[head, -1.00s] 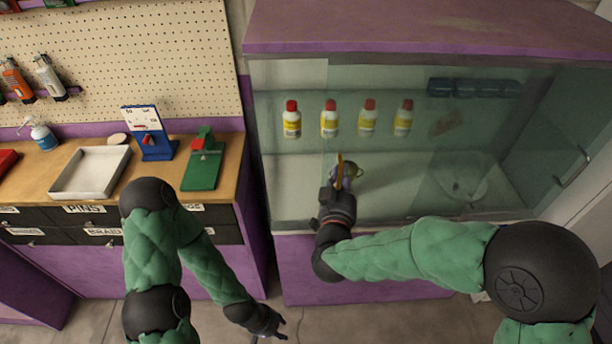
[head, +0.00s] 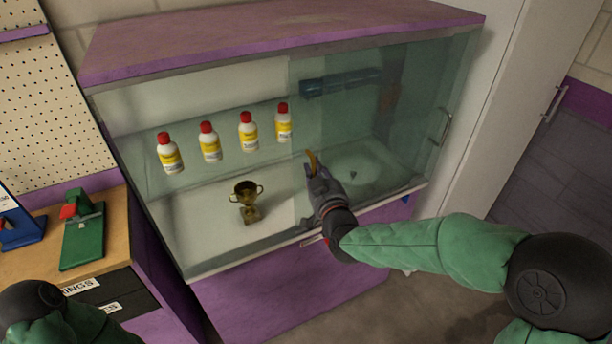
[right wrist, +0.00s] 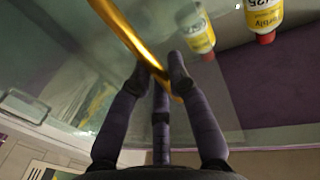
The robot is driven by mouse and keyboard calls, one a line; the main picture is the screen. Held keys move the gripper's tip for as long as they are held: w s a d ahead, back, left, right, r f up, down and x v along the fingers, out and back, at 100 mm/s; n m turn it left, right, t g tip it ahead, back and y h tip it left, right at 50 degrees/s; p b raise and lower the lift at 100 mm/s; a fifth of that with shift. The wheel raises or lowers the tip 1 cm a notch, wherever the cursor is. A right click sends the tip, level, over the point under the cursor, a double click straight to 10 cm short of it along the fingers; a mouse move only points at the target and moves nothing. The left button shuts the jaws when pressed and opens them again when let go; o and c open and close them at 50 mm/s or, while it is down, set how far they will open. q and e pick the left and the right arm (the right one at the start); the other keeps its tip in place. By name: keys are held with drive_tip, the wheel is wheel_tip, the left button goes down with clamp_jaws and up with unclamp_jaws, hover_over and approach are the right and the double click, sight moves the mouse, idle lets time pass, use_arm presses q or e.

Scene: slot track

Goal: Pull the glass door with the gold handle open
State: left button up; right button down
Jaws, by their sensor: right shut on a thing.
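The glass door (head: 345,135) with the gold handle (head: 311,159) is on the front of a purple-topped display cabinet. Its left edge stands just right of the bottles, and the cabinet's left part is uncovered. My right gripper (head: 314,172) is shut on the gold handle. In the right wrist view the gold handle (right wrist: 128,35) runs diagonally between the fingers of my right gripper (right wrist: 160,78). In the head view part of my left arm shows at the bottom left; its gripper is out of view.
Several red-capped bottles (head: 209,142) stand on the glass shelf. A gold trophy (head: 247,201) stands on the cabinet floor, left of my right gripper. A silver handle (head: 443,127) is at the cabinet's right end. A workbench (head: 108,235) is on the left.

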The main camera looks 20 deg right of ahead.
drive_tip(key=c, duration=1.4)
unclamp_jaws()
drive_tip(key=shift+s, duration=0.1)
drive_tip(key=s, duration=0.4)
drive_tip(key=s+a, duration=0.1)
drive_tip(key=s, duration=0.6)
drive_tip(key=shift+s+a, duration=0.2)
drive_tip(key=shift+s, duration=0.15)
